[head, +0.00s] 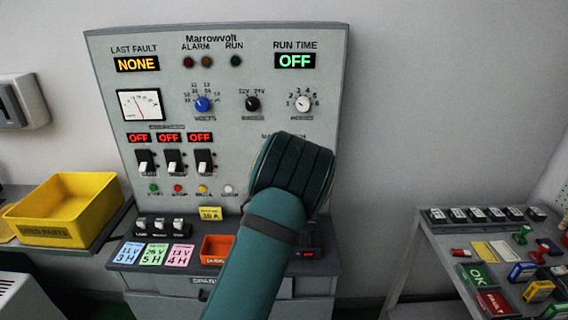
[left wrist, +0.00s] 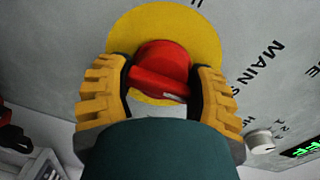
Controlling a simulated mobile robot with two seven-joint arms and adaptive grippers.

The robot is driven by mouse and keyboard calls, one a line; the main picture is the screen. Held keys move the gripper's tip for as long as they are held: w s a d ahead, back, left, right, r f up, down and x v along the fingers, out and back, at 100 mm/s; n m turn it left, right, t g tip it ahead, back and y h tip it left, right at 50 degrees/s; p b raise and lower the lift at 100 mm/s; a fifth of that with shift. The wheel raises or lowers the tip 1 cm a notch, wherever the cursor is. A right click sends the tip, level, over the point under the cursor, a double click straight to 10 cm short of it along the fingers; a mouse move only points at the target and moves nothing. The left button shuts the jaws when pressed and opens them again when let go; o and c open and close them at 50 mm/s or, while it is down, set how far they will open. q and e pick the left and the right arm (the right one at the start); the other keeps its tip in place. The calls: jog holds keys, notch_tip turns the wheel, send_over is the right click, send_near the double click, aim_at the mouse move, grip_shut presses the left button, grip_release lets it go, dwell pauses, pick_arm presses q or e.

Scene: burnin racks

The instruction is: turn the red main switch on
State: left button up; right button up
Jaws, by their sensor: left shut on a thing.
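The red main switch (left wrist: 160,66) is a red knob on a round yellow plate (left wrist: 205,42), seen in the left wrist view. My left gripper (left wrist: 157,86) has its yellow ribbed fingers on either side of the knob and is shut on it. Part of the lettering "MAIN S" (left wrist: 262,65) shows beside the plate. In the head view my teal left arm covers the switch and the fingers. The grey Marrowvolt panel (head: 225,80) shows RUN TIME (head: 295,61) as OFF in green and LAST FAULT (head: 137,64) as NONE. My right gripper is not in view.
Three black-and-white breakers (head: 173,161) sit under red OFF displays at the panel's left. A yellow bin (head: 65,209) stands on a shelf at left. An orange tray (head: 215,248) sits below the panel.

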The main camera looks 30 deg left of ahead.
pick_arm(q)
jog(key=shift+a+r, duration=0.1)
jog(key=shift+r, duration=0.2)
jog(key=o, duration=1.1)
jog(key=shift+f, duration=0.1)
jog(key=shift+f, duration=0.1)
jog(key=v, duration=1.2)
